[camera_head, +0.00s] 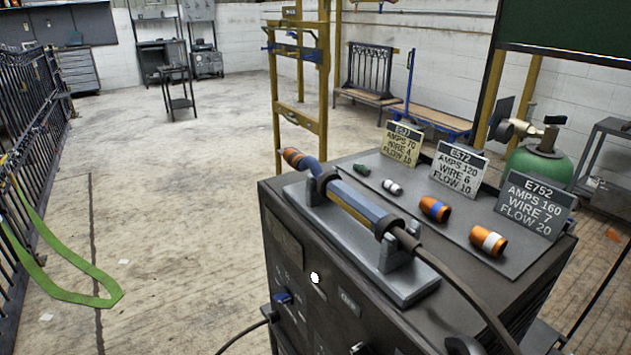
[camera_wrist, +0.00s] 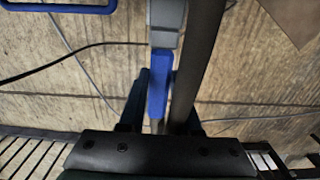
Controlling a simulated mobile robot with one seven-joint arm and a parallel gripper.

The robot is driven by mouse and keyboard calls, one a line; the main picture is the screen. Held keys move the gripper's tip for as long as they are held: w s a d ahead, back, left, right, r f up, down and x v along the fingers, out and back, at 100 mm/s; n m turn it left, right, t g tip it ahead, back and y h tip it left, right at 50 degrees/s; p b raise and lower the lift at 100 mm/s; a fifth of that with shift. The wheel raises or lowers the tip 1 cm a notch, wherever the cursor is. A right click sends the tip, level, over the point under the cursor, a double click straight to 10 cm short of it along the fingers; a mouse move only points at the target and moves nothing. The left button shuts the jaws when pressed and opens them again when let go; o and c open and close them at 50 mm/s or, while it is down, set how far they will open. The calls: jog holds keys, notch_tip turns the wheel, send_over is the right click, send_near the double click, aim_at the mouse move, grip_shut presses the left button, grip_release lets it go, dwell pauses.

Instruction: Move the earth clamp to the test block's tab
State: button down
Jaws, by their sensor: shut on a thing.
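In the wrist view my gripper (camera_wrist: 157,112) is shut on a blue handle with a grey upper part, which I take for the earth clamp (camera_wrist: 158,85). The grey part reaches up to the top edge of the picture, so its far end is out of view. A dark straight bar (camera_wrist: 202,55) runs close along its right side; I cannot tell whether they touch. My gripper and the clamp do not show in the head view. I cannot make out the test block or its tab in either view.
A dark welding machine (camera_head: 310,285) carries a torch (camera_head: 352,200) in a cradle, several cups and number plates. A dark scrolled gate (camera_head: 30,110) with a green strap (camera_head: 75,296) stands left. The middle floor (camera_head: 175,190) is clear. Cables cross the floor in the wrist view.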

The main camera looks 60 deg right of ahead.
dwell(0.8)
jog(key=c, duration=1.2)
grip_release()
jog(key=shift+c, duration=0.2)
jog(key=shift+s, duration=0.1)
grip_shut()
jog(key=shift+w+a, duration=0.4)
jog(key=shift+a, duration=0.05)
jog(key=shift+a+p, duration=0.1)
jog(key=shift+p, duration=0.2)
jog(key=shift+w+a+p, duration=0.35)
jog(key=shift+w+a, duration=0.3)
jog(key=shift+a, duration=0.4)
jog(key=shift+w+a+p, duration=0.35)
jog(key=shift+w+a, duration=0.3)
jog(key=shift+a, duration=0.35)
jog(key=shift+w+a+p, duration=0.35)
jog(key=shift+w+a, duration=0.3)
jog(key=shift+a, duration=0.4)
